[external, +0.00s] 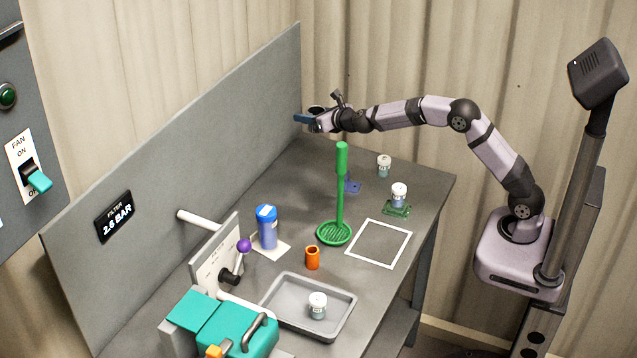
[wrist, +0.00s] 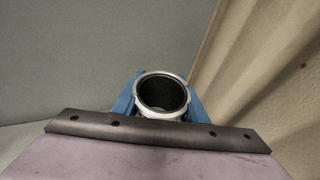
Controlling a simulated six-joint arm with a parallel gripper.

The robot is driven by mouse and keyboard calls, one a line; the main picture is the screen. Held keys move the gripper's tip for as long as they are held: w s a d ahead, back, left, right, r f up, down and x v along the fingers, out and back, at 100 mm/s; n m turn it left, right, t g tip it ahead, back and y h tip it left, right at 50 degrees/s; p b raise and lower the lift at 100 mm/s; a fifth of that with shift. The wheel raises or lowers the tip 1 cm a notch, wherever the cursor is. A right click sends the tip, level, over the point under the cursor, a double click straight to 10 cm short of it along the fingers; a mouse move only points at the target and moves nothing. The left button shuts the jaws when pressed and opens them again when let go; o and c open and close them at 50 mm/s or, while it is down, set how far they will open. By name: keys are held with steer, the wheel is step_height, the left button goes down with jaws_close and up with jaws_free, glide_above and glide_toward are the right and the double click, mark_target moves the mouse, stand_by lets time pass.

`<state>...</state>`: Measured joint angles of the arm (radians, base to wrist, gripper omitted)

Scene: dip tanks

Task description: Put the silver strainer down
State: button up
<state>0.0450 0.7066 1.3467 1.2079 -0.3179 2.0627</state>
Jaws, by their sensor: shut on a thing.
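My gripper (external: 303,118) is raised over the far end of the bench, close to the grey back panel. Its blue fingers show at both sides in the wrist view (wrist: 162,103). They are shut on a round, open-topped silver-rimmed piece (wrist: 162,94) with a dark inside; I cannot tell from its shape whether it is the silver strainer. Nothing is seen hanging below my fingers. A green strainer (external: 334,233) with a tall upright handle stands on the bench, well apart from my gripper. No other strainer shows clearly.
A white square outline (external: 379,243) on the bench is empty. Around it are a blue canister (external: 267,230), an orange cup (external: 312,258), a blue holder (external: 352,187), a jar on a green base (external: 397,210) and another jar (external: 384,166). A grey tray (external: 273,300) holds a jar.

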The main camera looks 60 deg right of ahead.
steer(key=s+a+r+n+t+y, duration=0.1)
steer(key=a+r+n+y, duration=0.1)
steer(key=a+r, duration=0.95)
steer(key=s+a+r+n+y, duration=0.1)
steer(key=a+r+y, duration=0.1)
steer(key=a+r, duration=0.95)
steer(key=s+a+f, duration=0.6)
steer(key=a+f, duration=0.2)
steer(key=a, duration=0.4)
steer(key=m+g+h+b, duration=0.1)
steer(key=m+h+b, duration=0.2)
steer(key=h, duration=0.1)
glide_above(349, 266)
step_height(349, 266, down, 16)
steer(key=f, duration=0.1)
steer(key=shift+f+p, duration=1.05)
steer(key=shift+f, duration=3.65)
steer(key=shift+f, duration=0.15)
